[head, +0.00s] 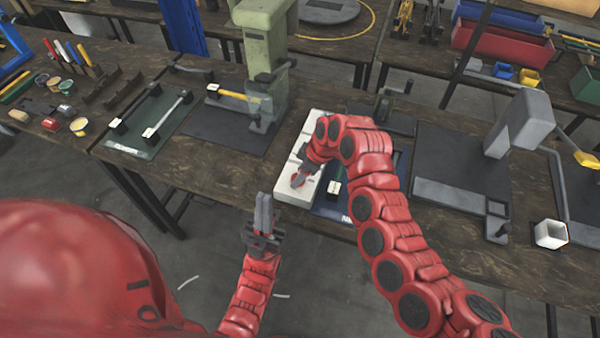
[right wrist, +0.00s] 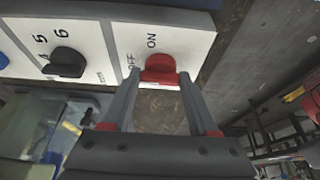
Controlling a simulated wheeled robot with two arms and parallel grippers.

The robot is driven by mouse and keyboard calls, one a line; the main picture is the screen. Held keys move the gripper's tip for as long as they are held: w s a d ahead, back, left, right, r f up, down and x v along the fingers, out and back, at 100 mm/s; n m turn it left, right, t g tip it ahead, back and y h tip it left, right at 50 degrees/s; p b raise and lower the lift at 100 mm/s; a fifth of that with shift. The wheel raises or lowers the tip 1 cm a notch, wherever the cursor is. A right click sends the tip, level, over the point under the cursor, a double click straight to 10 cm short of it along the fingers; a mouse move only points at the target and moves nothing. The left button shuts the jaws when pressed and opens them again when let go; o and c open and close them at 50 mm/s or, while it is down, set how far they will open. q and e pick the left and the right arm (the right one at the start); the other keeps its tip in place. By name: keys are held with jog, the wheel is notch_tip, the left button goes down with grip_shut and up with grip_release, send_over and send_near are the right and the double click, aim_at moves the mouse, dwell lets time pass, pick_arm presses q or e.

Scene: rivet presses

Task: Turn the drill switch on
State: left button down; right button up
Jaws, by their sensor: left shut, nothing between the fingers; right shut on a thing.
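The white switch panel (head: 287,190) lies on the bench and also fills the top of the right wrist view (right wrist: 110,35). Its red switch knob (right wrist: 159,68) sits near the panel edge, with ON printed above and OFF to its left. My right gripper (head: 299,180) has its fingers shut on the red knob, one at each side. Which label the knob points at is not clear. My left gripper (head: 264,210) is shut and empty, pointing up over the floor in front of the bench.
A black dial (right wrist: 65,62) with numbers is beside the red knob. A green press (head: 265,40) stands behind the panel. A grey machine (head: 525,125) stands to the right, with a white cup (head: 550,234). Small tools and tins (head: 75,125) are on the left bench.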

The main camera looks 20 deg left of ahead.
jog(key=shift+s+m, duration=0.1)
jog(key=shift+m, duration=0.3)
jog(key=m, duration=0.1)
jog(key=m+t+p, duration=0.1)
jog(key=m, duration=0.1)
jog(key=shift+s+a+m+t, duration=0.1)
jog(key=shift+s+m+t, duration=0.05)
jog(key=shift+m+t, duration=0.15)
jog(key=m+t+h, duration=0.1)
jog(key=m, duration=0.2)
jog(key=shift+m, duration=0.3)
jog(key=m+t, duration=0.1)
jog(key=m, duration=0.1)
jog(key=shift+a+m+h, duration=0.1)
jog(key=shift+m+h, duration=0.2)
jog(key=shift+h, duration=0.1)
jog(key=shift+m+t+h+b, duration=0.3)
jog(key=shift+m+h+b, duration=0.3)
jog(key=shift+m+b, duration=0.7)
jog(key=shift+m, duration=0.5)
jog(key=o, duration=1.4)
